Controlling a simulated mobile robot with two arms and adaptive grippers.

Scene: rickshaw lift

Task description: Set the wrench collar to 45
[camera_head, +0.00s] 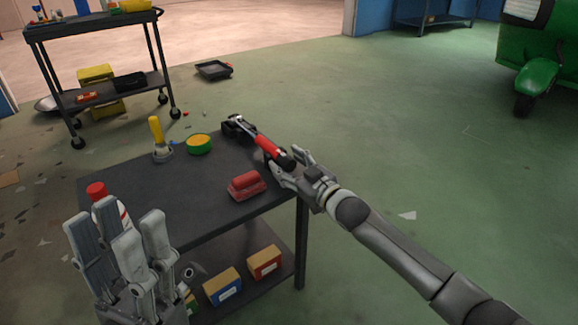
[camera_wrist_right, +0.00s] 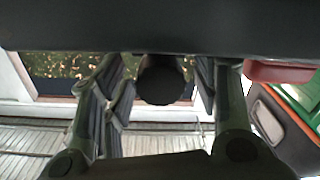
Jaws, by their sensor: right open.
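The wrench (camera_head: 268,146) has a red grip, a silver shaft and black ends, and lies across the far right part of the dark table. Its near black end is beside my right gripper (camera_head: 290,168). In the right wrist view, a dark round end, which looks like the wrench's (camera_wrist_right: 165,82), sits between the open fingers of my right gripper (camera_wrist_right: 160,95). I cannot make out the collar's scale or setting. My left gripper (camera_head: 118,240) is open and empty, fingers up, at the table's near left.
On the table (camera_head: 200,225) are a red block-like tool (camera_head: 246,185), a green-yellow round tin (camera_head: 199,144), a yellow-handled tool (camera_head: 156,135) and a red-capped bottle (camera_head: 97,190). Boxes (camera_head: 222,286) sit on the lower shelf.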

